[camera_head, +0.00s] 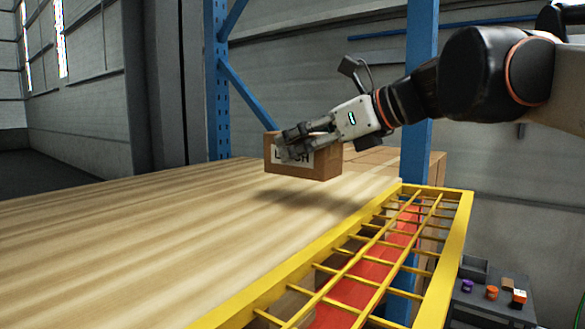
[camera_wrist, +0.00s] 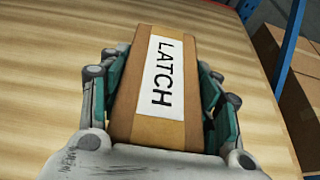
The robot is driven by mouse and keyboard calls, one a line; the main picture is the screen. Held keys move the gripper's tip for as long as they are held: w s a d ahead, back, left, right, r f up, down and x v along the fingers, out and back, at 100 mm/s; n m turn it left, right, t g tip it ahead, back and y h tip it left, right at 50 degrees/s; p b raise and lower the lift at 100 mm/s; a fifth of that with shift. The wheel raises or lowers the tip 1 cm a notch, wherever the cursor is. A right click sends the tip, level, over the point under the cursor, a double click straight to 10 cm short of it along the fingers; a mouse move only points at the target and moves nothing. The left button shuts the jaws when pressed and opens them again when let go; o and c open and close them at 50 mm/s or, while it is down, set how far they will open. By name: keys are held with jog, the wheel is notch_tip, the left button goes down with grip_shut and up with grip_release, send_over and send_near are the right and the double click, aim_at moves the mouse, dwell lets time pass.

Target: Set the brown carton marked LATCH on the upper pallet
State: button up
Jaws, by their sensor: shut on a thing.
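The brown carton marked LATCH (camera_head: 318,166) hangs above a wide wooden surface in the head view, with a shadow on the boards below it. My gripper (camera_head: 298,146) is shut on the carton. In the wrist view the carton (camera_wrist: 172,118) lies between the two green-padded fingers of my gripper (camera_wrist: 165,95), its white LATCH label facing the camera. The wooden surface (camera_head: 110,240) fills the left and middle of the head view and also shows in the wrist view (camera_wrist: 40,60). I cannot tell for certain whether this surface is the upper pallet.
A yellow grid rail (camera_head: 457,235) runs along the right edge of the wooden surface. Blue rack uprights (camera_head: 217,80) stand behind. Other brown cartons (camera_head: 375,160) sit behind the held one. Small objects lie on a dark bench (camera_head: 480,308) at lower right. The wood is clear.

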aim_at(304, 168)
jog(key=shift+f, duration=2.4)
jog(key=o, duration=1.4)
jog(key=shift+f, duration=0.1)
jog(key=shift+c, duration=0.2)
